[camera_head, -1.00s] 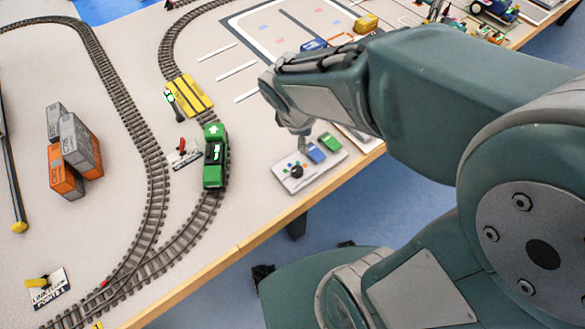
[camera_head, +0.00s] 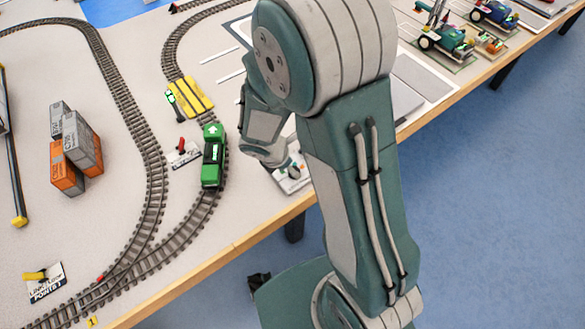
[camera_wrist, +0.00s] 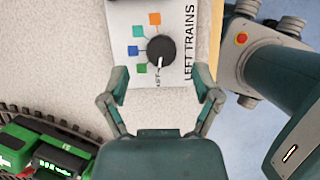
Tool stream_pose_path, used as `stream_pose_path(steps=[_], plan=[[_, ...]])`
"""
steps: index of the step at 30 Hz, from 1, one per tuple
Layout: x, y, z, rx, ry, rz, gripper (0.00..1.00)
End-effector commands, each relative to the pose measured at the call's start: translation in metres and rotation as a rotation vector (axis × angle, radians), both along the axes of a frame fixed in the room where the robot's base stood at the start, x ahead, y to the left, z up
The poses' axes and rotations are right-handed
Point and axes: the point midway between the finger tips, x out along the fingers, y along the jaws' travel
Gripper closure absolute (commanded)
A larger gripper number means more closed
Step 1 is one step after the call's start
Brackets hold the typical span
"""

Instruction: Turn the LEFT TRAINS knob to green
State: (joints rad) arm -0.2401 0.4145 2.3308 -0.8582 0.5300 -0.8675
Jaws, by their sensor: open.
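The LEFT TRAINS knob (camera_wrist: 161,51) is black and round with a white pointer, on a white panel (camera_wrist: 120,18). The pointer points down in the wrist view, towards small lettering partly hidden near my gripper. In the head view my arm hides most of the panel (camera_head: 293,184).
A green locomotive (camera_head: 212,158) stands on the track left of the panel. A red lever (camera_head: 181,145) and stacked grey and orange containers (camera_head: 75,150) are further left. The table's wooden edge (camera_head: 250,238) runs close by the panel.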

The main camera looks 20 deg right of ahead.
Motion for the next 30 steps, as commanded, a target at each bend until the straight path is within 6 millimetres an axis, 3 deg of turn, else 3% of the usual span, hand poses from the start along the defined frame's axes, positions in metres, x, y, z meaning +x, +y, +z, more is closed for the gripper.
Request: stream_pose_path(steps=[6,17,19,23,30], plan=[[0.003,-0.010,-0.025,0.000,0.001,-0.002,0.19],[0.004,-0.012,-0.031,0.001,0.000,-0.001,0.19],[0.004,-0.012,-0.031,0.001,0.000,-0.001,0.42],[0.004,-0.012,-0.031,0.001,0.000,-0.001,1.00],[0.004,-0.012,-0.030,0.002,-0.001,-0.005,1.00]])
